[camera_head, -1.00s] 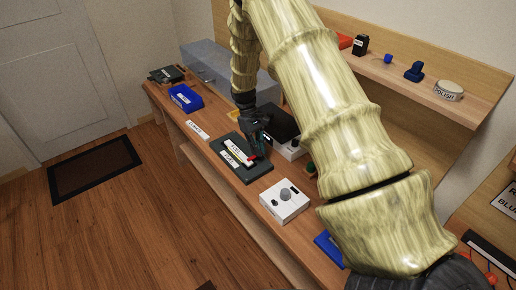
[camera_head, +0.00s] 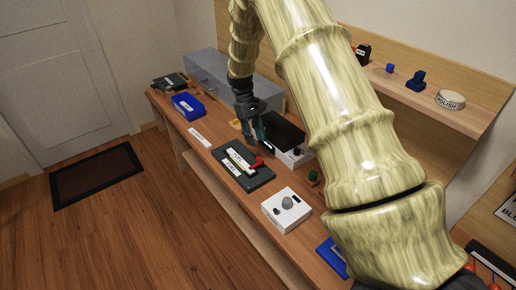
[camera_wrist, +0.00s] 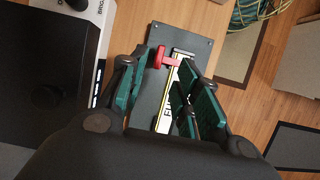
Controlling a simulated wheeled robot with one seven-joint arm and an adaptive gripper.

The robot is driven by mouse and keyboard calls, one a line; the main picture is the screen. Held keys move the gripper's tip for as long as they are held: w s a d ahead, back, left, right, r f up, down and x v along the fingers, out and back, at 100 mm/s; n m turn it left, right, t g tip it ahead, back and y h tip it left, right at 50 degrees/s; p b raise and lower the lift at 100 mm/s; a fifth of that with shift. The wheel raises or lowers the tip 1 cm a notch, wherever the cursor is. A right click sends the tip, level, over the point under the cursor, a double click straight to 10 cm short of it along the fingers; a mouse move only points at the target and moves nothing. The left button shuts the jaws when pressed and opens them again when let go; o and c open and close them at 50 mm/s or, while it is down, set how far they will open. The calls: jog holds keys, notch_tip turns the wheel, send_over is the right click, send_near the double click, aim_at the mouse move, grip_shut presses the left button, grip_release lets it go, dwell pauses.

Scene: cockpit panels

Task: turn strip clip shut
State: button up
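The red strip clip (camera_head: 257,162) sits at the right end of a white strip (camera_head: 238,160) with lettering, on a dark plate (camera_head: 262,179). In the wrist view the clip (camera_wrist: 159,57) looks T-shaped, with one arm reaching across the strip's end (camera_wrist: 176,60). The lettering is partly hidden by my fingers. My gripper (camera_head: 256,138) is above and behind the plate, apart from the clip.
A black-topped white box (camera_head: 287,151) stands right behind the plate. A white box with a grey knob (camera_head: 286,204) stands at its right. A blue bin (camera_head: 188,105) is at the bench's far left. A shelf with small objects (camera_head: 416,78) is above.

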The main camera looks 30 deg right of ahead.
jog(key=shift+v, duration=1.85)
